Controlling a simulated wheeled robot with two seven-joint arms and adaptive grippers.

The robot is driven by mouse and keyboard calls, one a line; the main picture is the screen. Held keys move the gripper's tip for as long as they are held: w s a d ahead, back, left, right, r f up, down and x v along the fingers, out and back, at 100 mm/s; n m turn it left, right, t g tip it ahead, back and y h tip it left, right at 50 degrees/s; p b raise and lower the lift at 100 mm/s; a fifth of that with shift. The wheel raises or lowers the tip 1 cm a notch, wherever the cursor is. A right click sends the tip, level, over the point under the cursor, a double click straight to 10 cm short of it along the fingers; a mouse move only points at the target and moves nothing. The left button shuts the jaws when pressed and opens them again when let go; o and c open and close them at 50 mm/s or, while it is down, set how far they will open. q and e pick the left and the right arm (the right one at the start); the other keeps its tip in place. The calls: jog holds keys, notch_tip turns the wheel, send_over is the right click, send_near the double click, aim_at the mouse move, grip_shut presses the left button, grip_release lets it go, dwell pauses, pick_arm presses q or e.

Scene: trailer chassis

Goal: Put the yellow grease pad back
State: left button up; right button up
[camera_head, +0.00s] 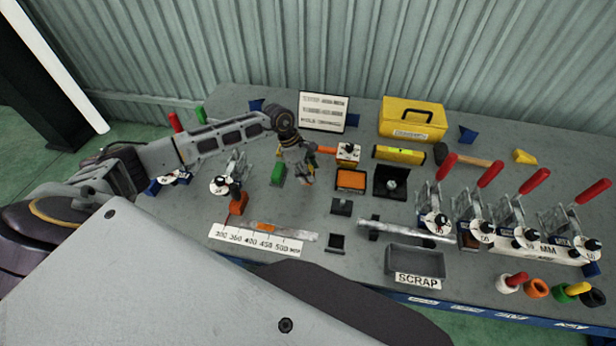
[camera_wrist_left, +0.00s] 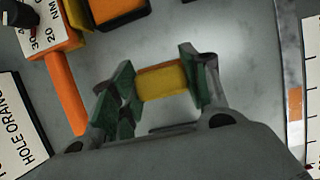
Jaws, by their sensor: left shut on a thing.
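My left gripper (camera_head: 306,180) is over the middle-left of the bench, pointing down. In the left wrist view its two green-padded fingers (camera_wrist_left: 160,85) are shut on the yellow grease pad (camera_wrist_left: 162,81), a small block gripped at both ends. Grey bench top shows around the pad, with a dark shadow below it. In the head view the pad is mostly hidden by the gripper. Just right of the gripper is a dark tray with an orange pad (camera_head: 351,179); part of it shows at the top of the left wrist view (camera_wrist_left: 116,10). My right gripper is not in view.
A black open box (camera_head: 391,182), scrap tray (camera_head: 415,262) and red-handled clamps (camera_head: 437,205) stand right. A ruler (camera_head: 255,238) lies in front.

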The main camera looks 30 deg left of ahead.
pick_arm(q)
jog(key=shift+f+p, duration=0.3)
jog(key=shift+f, duration=1.55)
jog(key=shift+f, duration=0.15)
jog(key=o, duration=1)
